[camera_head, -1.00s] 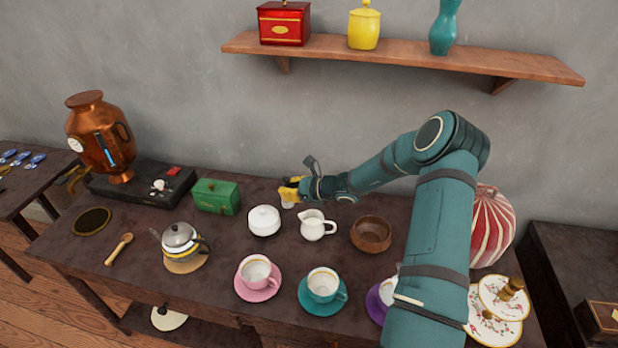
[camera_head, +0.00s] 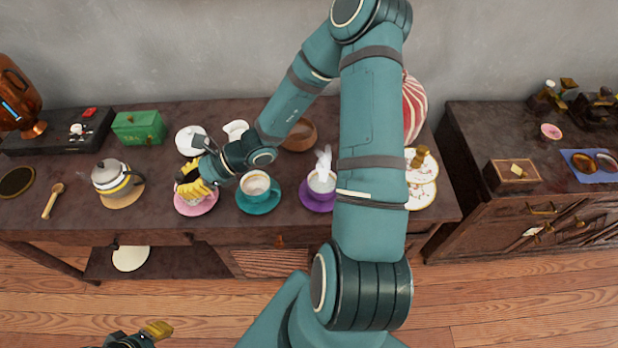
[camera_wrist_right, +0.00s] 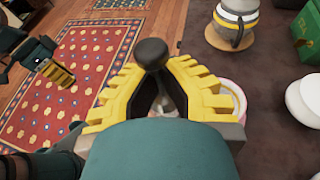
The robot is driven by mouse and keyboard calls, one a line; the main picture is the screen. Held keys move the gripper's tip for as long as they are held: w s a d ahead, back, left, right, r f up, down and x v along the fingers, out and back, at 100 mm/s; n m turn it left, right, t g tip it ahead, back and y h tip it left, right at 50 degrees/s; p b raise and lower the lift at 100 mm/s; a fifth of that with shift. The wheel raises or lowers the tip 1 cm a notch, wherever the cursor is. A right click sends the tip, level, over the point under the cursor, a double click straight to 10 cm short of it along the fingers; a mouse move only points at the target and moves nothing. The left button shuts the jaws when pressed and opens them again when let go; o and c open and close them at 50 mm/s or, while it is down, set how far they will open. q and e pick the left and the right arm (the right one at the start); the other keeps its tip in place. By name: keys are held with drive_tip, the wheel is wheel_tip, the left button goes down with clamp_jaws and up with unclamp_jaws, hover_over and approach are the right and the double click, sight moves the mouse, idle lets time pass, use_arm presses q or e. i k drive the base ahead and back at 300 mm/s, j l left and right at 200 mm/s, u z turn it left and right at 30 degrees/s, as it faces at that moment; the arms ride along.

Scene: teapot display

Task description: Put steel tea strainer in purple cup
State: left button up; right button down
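The purple cup (camera_head: 321,185) stands on its purple saucer (camera_head: 317,204) at the table's front, left of my right arm. A pale white shape rises from the cup; I cannot tell what it is. My right gripper (camera_head: 190,186) is over the pink cup, left of the teal and purple cups. In the right wrist view its yellow fingers close in on a thing with a round black knob (camera_wrist_right: 151,54), which looks like the handle of the steel tea strainer. The strainer's bowl is hidden. My left gripper (camera_head: 145,335) shows partly at the bottom edge, apart from the table.
The pink saucer (camera_head: 200,207) and teal cup (camera_head: 256,184) stand in the front row. Behind are a white lidded bowl (camera_head: 186,138), a creamer (camera_head: 236,130) and a wooden bowl (camera_head: 300,136). A teapot (camera_head: 110,178) stands left, floral plates (camera_head: 422,195) right.

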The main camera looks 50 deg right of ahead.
sight(324, 182)
drive_tip(key=i+j, duration=0.25)
drive_tip(key=j, duration=0.15)
drive_tip(key=i+j, duration=0.2)
drive_tip(key=j, duration=0.15)
drive_tip(key=i+j+z, duration=0.2)
drive_tip(key=j, duration=0.15)
drive_tip(key=i+j+z, duration=0.15)
drive_tip(key=j, duration=0.25)
drive_tip(key=z, duration=2.05)
drive_tip(key=i+l, duration=0.2)
drive_tip(key=i, duration=0.15)
